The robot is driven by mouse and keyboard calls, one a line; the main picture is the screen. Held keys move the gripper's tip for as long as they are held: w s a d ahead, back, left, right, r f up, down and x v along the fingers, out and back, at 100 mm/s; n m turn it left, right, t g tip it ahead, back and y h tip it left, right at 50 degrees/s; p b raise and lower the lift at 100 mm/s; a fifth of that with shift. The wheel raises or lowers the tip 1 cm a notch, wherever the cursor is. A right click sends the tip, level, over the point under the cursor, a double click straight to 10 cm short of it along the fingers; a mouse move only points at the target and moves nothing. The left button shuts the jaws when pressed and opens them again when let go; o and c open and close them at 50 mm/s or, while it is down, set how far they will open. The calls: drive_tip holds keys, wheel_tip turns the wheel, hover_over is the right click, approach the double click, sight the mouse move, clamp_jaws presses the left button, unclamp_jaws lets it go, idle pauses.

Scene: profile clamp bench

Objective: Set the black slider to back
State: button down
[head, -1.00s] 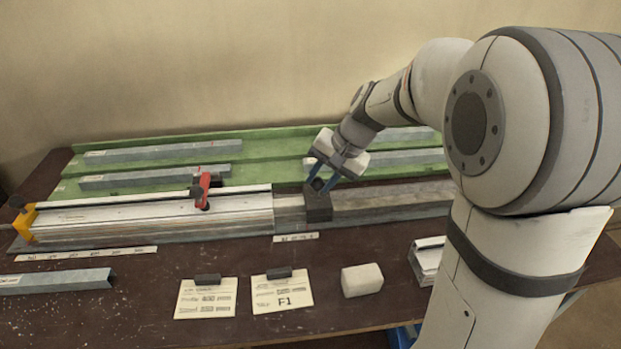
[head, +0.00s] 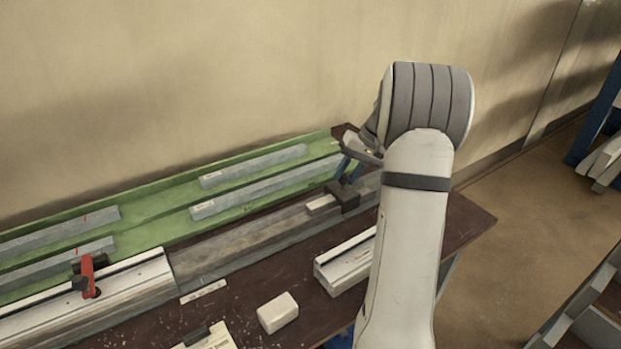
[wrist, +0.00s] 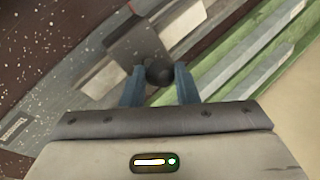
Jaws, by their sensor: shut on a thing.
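The black slider (head: 343,197) sits on the grey rail (head: 255,237), near the rail's right end. My gripper (head: 345,175) is above it with its blue fingers shut on the slider's dark round knob. In the wrist view, the knob (wrist: 159,74) is between the two fingertips, and the slider's dark block (wrist: 137,38) spans the rail. My arm hides part of the rail's right end in the head view.
A red clamp lever (head: 88,276) stands on the white profile at left. Grey bars (head: 255,165) lie on the green tray behind the rail. A white profile piece (head: 345,262) and a pale block (head: 278,312) lie in front.

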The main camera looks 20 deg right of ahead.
drive_tip(key=w+d+p, duration=0.3)
drive_tip(key=d+p, duration=0.5)
drive_tip(key=d, duration=1.3)
drive_tip(key=shift+p, duration=0.4)
drive_tip(key=shift+w+r, duration=0.1)
drive_tip(key=shift+w, duration=0.05)
drive_tip(key=c, duration=1.4)
unclamp_jaws()
drive_tip(key=shift+d, duration=0.15)
drive_tip(key=shift+o, duration=1.4)
drive_tip(key=v, duration=0.7)
drive_tip(key=shift+r, duration=0.25)
